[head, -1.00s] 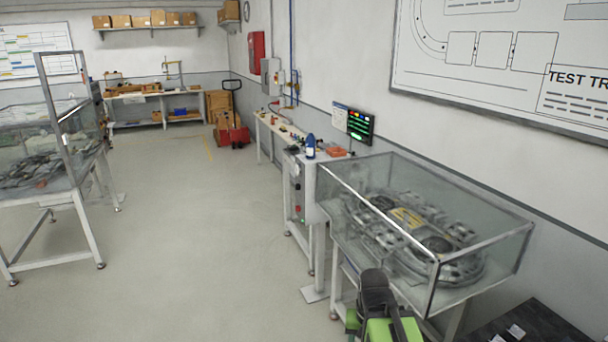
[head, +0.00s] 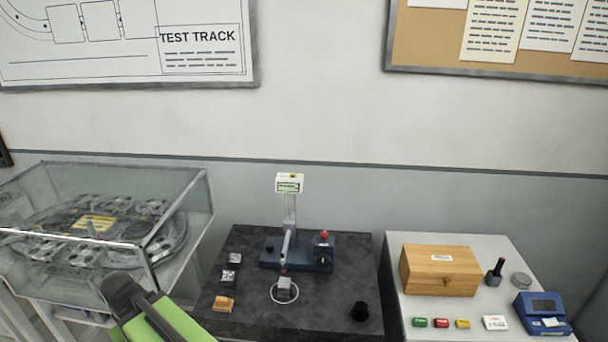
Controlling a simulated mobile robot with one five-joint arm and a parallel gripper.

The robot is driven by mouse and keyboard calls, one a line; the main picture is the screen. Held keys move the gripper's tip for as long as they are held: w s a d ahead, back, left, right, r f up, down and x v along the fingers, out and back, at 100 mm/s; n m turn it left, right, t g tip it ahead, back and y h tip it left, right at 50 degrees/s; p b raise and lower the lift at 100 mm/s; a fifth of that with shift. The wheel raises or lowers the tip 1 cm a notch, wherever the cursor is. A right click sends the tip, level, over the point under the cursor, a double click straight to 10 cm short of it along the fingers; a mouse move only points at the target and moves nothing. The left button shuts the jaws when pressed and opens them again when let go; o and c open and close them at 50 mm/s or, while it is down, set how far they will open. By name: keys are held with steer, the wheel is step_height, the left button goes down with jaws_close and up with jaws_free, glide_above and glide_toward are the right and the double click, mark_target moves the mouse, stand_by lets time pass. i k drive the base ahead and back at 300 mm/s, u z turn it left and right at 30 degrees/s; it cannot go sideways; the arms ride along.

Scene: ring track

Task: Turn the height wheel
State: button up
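A measuring stand with a dark blue base (head: 297,256), an upright column and a small white display head (head: 289,184) stands on a dark granite plate (head: 335,305). A red-topped knob (head: 324,240) sits at the right of its base, and a small dark knob shows at the left. I cannot tell which part is the height wheel. A small grey block (head: 284,290) inside a pale ring lies in front of the stand. My green and dark arm shows at lower left, apart from the stand. Its dark end (head: 124,292) shows no clear fingers, so open or shut cannot be seen.
A glass-walled case (head: 180,225) with a ring track is at the left, close to my arm. At right, a pale table holds a wooden box (head: 440,272) and a blue device (head: 543,313).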

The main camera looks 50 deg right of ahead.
mark_target(323, 260)
steer(key=z, duration=0.9)
steer(key=k, duration=0.35)
steer(key=z, duration=0.65)
steer(key=k, duration=0.95)
steer(key=u, duration=0.1)
steer(key=i, duration=1.45)
steer(key=z, duration=0.1)
steer(key=k, duration=0.4)
steer(key=u, duration=0.05)
